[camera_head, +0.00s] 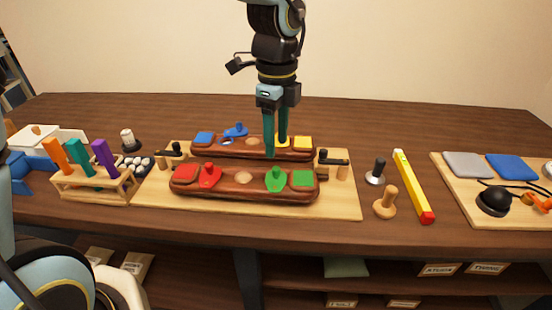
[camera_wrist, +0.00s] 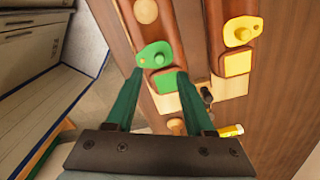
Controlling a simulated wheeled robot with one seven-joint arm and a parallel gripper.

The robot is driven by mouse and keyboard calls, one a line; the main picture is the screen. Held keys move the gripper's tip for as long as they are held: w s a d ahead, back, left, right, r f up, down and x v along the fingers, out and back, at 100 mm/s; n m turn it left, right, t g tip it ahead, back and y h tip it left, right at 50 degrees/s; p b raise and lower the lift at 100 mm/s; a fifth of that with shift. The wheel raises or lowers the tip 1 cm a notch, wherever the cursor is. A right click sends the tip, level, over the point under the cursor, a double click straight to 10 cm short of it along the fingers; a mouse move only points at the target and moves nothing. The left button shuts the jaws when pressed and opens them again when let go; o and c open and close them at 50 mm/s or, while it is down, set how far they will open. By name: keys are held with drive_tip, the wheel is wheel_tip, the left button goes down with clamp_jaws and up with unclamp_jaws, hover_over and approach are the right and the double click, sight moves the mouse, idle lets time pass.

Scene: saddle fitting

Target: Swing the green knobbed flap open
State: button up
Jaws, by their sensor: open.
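The green knobbed flap (camera_head: 276,182) lies on the front dark-red wooden block (camera_head: 222,190), right of the block's middle, beside a green square (camera_head: 303,178). In the wrist view the flap (camera_wrist: 148,58) is a rounded green plate with a raised knob, and the green square (camera_wrist: 165,83) sits close to it. My gripper (camera_head: 275,151) is open and points down, near the back edge of the front block. In the wrist view its two green fingers (camera_wrist: 160,76) are apart and empty, with the flap just beyond the tips. Contact with the flap is not visible.
The rear block (camera_head: 218,151) has blue and yellow flaps. A red flap (camera_head: 209,177) sits on the front block's left. Black-handled clamps (camera_head: 333,160) stand at the block ends. A peg (camera_head: 385,203) and yellow bar (camera_head: 412,185) are right; a tool rack (camera_head: 95,187) is left.

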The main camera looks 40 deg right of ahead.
sight(276, 168)
wheel_tip(276, 168, down, 7)
drive_tip(key=shift+r, duration=0.15)
clamp_jaws()
idle(0.5)
